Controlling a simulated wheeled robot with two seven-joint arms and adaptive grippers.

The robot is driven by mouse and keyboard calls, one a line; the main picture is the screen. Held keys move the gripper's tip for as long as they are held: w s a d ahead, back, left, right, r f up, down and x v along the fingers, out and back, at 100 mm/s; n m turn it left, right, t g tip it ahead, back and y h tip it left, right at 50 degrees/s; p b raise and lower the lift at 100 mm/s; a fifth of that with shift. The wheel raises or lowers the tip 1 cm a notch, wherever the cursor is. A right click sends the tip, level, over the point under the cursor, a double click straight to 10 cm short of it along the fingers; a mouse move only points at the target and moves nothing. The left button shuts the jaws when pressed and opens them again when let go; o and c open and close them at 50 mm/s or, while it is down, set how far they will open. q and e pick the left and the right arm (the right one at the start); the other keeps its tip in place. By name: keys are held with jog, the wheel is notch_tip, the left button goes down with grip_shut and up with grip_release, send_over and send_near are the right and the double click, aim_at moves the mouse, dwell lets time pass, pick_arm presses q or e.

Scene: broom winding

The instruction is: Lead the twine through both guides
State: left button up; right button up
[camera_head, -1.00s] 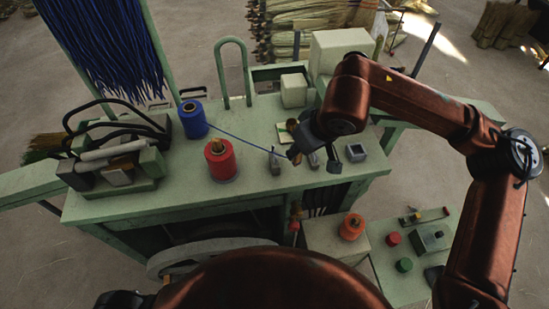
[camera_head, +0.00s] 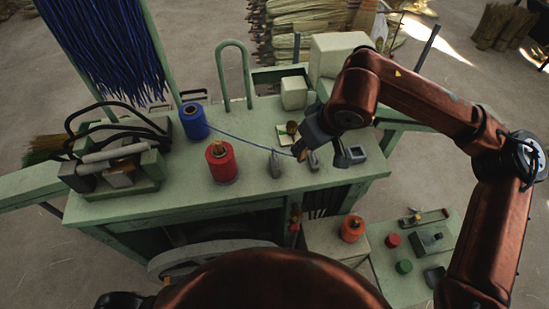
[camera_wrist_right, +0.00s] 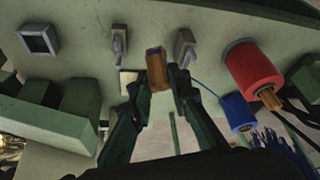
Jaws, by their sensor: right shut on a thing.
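The blue twine spool (camera_head: 193,121) stands at the back left of the green table. Its thin blue twine (camera_head: 240,139) runs right, past the top of the left grey guide (camera_head: 274,164), to my right gripper (camera_head: 302,151). That gripper is shut on a small brown wooden piece (camera_wrist_right: 155,66). In the right wrist view the piece lies between the two guides, one left (camera_wrist_right: 119,42) and one right (camera_wrist_right: 184,46). The right guide in the head view (camera_head: 313,161) is just below the gripper. Whether the twine sits in the left guide's slot I cannot tell. My left gripper is not in view.
A red spool (camera_head: 221,161) stands left of the guides. A grey square holder (camera_head: 355,154) is to their right and a pale block (camera_head: 293,92) behind. A clamp-like device (camera_head: 117,155) fills the table's left end. The table front between red spool and guides is clear.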

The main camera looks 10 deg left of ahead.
jog(key=w+d, duration=0.7)
jog(key=d, duration=0.3)
jog(key=shift+w+d, duration=0.35)
dwell(0.6)
notch_tip(320, 180, down, 5)
jog(key=b, duration=0.3)
jog(key=shift+r+b, duration=0.15)
jog(key=shift+b, duration=0.15)
